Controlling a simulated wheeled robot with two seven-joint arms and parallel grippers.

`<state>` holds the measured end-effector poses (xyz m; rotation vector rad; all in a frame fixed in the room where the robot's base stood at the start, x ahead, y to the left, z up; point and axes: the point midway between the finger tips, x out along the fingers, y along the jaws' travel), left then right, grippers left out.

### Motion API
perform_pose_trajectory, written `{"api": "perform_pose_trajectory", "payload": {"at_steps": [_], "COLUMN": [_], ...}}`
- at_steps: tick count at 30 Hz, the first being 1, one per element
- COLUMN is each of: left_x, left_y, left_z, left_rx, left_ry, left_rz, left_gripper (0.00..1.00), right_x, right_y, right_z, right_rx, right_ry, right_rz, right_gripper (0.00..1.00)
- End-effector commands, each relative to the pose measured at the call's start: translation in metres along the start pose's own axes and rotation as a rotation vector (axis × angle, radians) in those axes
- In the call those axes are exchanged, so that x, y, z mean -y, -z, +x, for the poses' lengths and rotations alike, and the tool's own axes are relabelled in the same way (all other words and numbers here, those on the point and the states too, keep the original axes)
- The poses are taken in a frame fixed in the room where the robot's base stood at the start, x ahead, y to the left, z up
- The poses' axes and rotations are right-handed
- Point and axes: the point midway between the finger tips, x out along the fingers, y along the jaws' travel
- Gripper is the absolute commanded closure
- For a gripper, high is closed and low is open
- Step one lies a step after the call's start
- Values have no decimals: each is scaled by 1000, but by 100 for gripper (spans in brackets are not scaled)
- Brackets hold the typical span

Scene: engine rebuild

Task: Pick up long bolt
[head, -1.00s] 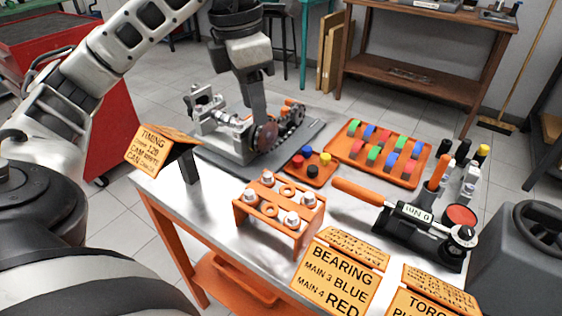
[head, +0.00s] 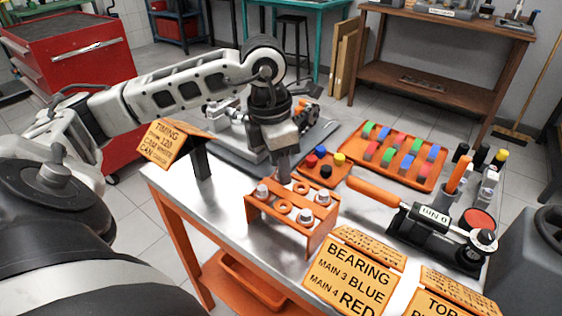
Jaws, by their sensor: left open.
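Long bolts with silvery heads stand in an orange rack (head: 276,224) near the middle of the table. Three heads show: a front left bolt (head: 262,192), a front right bolt (head: 307,216) and a back right bolt (head: 322,198). My left gripper (head: 284,178) points down over the back left corner of the rack. It is open. The back left bolt is hidden by the gripper or lies between its fingers; I cannot tell whether they touch it. My right gripper is not in view.
A small orange tray with coloured caps (head: 325,172) stands just behind the rack. An orange tray of coloured bearing shells (head: 425,185) is at back right. A torque wrench fixture (head: 440,235) and several signs (head: 345,280) stand at the front right.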

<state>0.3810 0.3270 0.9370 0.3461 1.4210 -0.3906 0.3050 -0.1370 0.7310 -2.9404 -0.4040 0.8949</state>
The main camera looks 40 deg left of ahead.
Motion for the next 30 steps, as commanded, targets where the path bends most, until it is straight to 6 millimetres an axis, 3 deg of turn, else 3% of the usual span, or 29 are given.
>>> {"api": "perform_pose_trajectory", "payload": {"at_steps": [7, 11, 12, 23, 30], "left_x": [0, 0, 0, 0, 0], "left_y": [0, 0, 0, -1, -7], "left_z": [2, 2, 2, -3, -45], "left_rx": [1, 1, 1, 3, 8], "left_ry": [0, 0, 0, -1, -2], "left_rz": [0, 0, 0, 0, 1], "left_gripper": [59, 95, 100, 100, 100], "right_x": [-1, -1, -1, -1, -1], "right_y": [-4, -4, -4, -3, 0], "right_z": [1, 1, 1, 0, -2], "right_rx": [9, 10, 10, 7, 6], "right_ry": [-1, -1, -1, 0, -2], "right_rz": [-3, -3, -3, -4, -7], "right_gripper": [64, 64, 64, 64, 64]}}
